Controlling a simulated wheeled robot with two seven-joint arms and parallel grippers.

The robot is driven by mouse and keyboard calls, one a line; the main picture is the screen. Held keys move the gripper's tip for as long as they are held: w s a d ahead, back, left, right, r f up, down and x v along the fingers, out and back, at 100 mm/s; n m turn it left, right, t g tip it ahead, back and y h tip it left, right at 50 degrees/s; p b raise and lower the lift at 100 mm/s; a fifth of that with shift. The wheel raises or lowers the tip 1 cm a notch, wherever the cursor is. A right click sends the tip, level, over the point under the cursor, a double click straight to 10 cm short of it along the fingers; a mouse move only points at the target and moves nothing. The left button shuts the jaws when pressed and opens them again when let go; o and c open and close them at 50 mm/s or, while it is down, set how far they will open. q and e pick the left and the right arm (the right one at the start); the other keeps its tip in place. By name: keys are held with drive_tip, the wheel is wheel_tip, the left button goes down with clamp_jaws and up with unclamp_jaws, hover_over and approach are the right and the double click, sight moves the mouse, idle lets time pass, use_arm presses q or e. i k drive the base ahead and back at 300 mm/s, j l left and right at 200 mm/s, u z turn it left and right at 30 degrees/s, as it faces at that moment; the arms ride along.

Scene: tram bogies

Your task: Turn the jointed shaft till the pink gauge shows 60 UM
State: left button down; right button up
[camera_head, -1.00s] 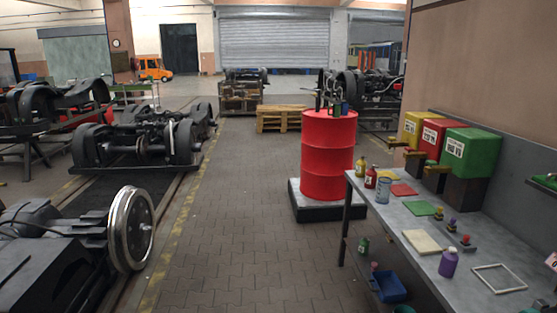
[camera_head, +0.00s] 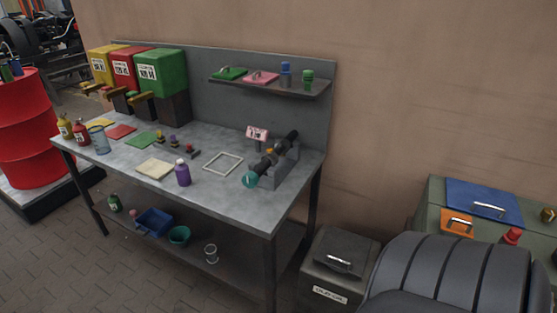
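The jointed shaft (camera_head: 278,152) is a dark rod in a grey stand (camera_head: 275,173) at the right end of the grey workbench (camera_head: 215,203). It has an orange part near its middle and a teal round end (camera_head: 250,180) at the front. The pink gauge (camera_head: 257,133) stands just behind and left of the shaft. Its reading is too small to make out with certainty. Neither of my grippers is in view.
Yellow, red and green dispensers (camera_head: 162,72) stand at the bench's back left. A purple bottle (camera_head: 183,175) and a white frame (camera_head: 223,163) lie left of the shaft. A shelf (camera_head: 268,87) hangs behind. A grey bin (camera_head: 340,265) and a green cabinet (camera_head: 428,212) stand right of the bench.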

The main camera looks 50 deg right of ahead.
sight(270, 159)
drive_tip(key=z, duration=1.25)
